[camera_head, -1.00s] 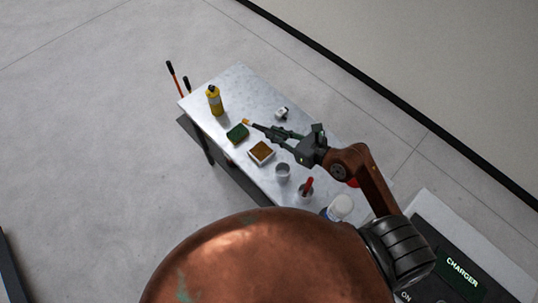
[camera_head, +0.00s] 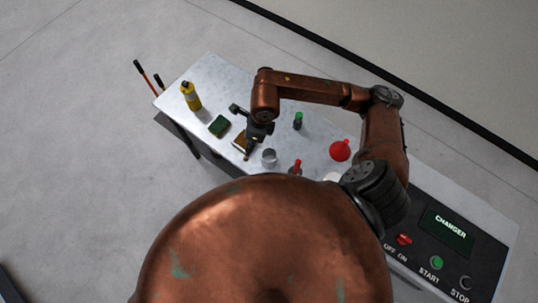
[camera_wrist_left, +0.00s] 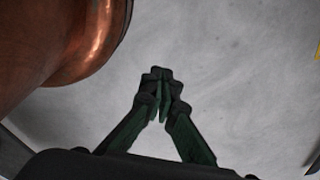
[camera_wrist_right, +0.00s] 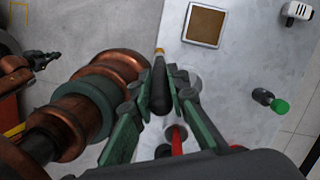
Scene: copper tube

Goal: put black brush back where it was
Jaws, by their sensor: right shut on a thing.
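My right gripper (camera_wrist_right: 160,105) is shut on the black brush (camera_wrist_right: 158,82), which has a yellow-orange tip. In the head view this gripper (camera_head: 257,138) points down near the tray (camera_head: 237,146) with brown content, and hides part of it. The tray (camera_wrist_right: 187,38) is clear of the brush in the right wrist view. A grey cup (camera_head: 268,158) stands just right of the gripper in the head view; another container with a red-handled tool (camera_head: 297,166) is further right. My left gripper (camera_wrist_left: 158,95) is shut and empty over bare floor, outside the head view.
A green sponge (camera_head: 219,126) and a yellow bottle (camera_head: 191,96) stand toward the table's left end. A green-capped bottle (camera_head: 298,121) and a red funnel (camera_head: 340,150) are to the right. A charger panel (camera_head: 447,233) is at lower right. The table's (camera_head: 222,80) far-left corner is bare.

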